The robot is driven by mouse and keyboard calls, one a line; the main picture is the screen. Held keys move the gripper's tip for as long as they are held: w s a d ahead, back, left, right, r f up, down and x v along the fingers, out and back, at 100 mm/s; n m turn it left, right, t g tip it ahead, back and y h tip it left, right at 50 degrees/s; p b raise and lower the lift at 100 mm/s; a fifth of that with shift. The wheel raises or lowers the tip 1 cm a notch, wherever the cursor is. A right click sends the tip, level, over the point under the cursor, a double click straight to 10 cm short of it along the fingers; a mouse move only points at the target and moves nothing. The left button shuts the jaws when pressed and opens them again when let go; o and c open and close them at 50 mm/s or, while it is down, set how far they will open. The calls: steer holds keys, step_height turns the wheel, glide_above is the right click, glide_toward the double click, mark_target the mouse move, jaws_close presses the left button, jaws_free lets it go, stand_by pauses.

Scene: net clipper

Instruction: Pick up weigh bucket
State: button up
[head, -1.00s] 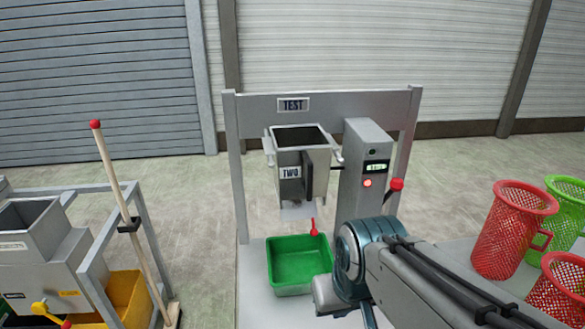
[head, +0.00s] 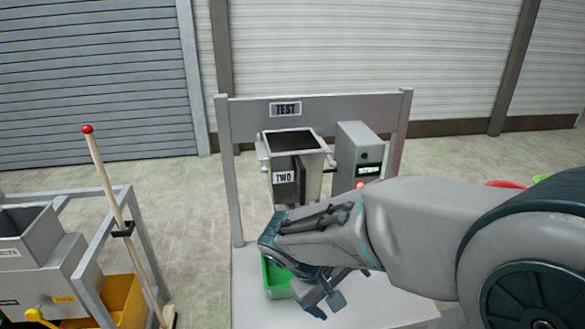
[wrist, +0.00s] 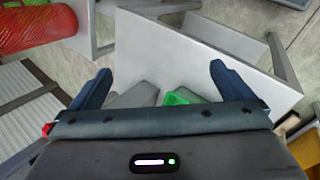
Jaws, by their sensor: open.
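A grey metal bucket (head: 312,185) labelled "TWO" hangs open-topped in the "TEST" frame. A green bucket (head: 278,282) stands on the base below it, mostly hidden by my arm. I cannot tell which of these is the weigh bucket. My gripper (head: 328,304) is open, pointing down in front of the frame, to the right of the green bucket in the head view. In the wrist view, my gripper's fingers (wrist: 160,72) are spread wide with nothing between the tips. Part of the green bucket (wrist: 181,97) shows beyond the gripper body.
The frame's uprights and crossbar (head: 250,110) surround the grey bucket. A control box (head: 357,155) stands at its right. A grey machine (head: 45,265) with a leaning red-tipped stick (head: 106,185) is at the left. A red mesh basket (wrist: 35,25) stands at the upper left in the wrist view.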

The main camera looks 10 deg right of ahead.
steer(key=w+a+r+n+t+h, duration=0.2)
steer(key=w+h, duration=0.1)
steer(key=w, duration=0.2)
steer(key=n+t+h+p, duration=0.2)
steer(key=n+t+h, duration=0.15)
steer(key=t, duration=0.65)
glide_toward(300, 181)
steer(key=shift+w+a+f+p+x, duration=0.15)
steer(key=shift+f+p+x, duration=0.15)
steer(key=shift+x, duration=1.7)
steer(key=shift+w+a+f+p+x, duration=0.15)
steer(key=shift+f+x, duration=0.2)
steer(key=shift+x, duration=1.6)
steer(key=shift+w+a+f+p+x, duration=0.15)
steer(key=shift+f+p+x, duration=0.15)
steer(key=shift+x, duration=1.7)
steer(key=c, duration=1.2)
steer(key=shift+r, duration=0.2)
